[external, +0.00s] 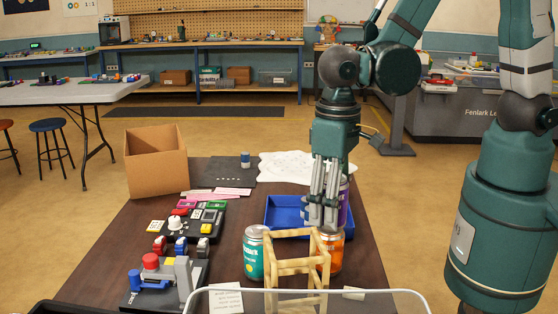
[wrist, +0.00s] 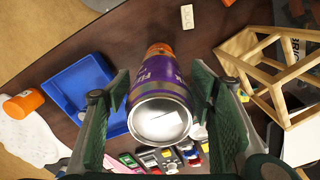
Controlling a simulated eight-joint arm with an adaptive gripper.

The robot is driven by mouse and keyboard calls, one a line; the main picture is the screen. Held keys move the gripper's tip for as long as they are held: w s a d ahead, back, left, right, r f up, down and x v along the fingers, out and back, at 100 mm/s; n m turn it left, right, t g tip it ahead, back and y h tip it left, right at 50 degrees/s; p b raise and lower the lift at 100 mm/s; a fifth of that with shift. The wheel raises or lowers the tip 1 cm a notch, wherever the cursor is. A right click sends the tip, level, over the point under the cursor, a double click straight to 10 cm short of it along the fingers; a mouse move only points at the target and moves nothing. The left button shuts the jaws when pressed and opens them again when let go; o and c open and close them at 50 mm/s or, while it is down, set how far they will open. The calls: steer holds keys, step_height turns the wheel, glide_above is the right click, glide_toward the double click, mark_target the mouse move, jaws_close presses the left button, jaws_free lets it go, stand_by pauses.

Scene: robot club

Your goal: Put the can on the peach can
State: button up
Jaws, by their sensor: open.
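A purple can (external: 344,205) with a silver lid stands upright, apparently directly on top of the orange peach can (external: 330,252). In the wrist view the purple can (wrist: 162,85) shows its lid toward me, with the orange can (wrist: 159,49) just past its bottom end. My gripper (external: 326,212) points down around the purple can. Its fingers are open, one on each side of the can, with a visible gap on the right side in the wrist view (wrist: 165,115). In the external view the fingers hide part of the purple can.
A wooden-stick frame (external: 297,262) stands close in front of the peach can. A teal can (external: 255,253) stands to the left. A blue tray (external: 283,213) lies behind. Control panels (external: 170,270) and a cardboard box (external: 156,162) are at the left. An orange container (wrist: 22,104) lies beyond the tray.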

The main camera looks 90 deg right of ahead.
steer(key=shift+r+p, duration=0.9)
steer(key=shift+r, duration=4.6)
steer(key=shift+s+d+r, duration=0.1)
steer(key=shift+d+r, duration=0.3)
steer(key=shift+r, duration=0.25)
steer(key=s+d+r+n+t, duration=0.2)
steer(key=s+d+r+t, duration=0.1)
steer(key=d+r, duration=0.2)
steer(key=s+d+r+n+t, duration=0.3)
steer(key=d+r, duration=0.3)
steer(key=r, duration=0.3)
steer(key=shift+s+t, duration=0.5)
steer(key=shift+t, duration=0.1)
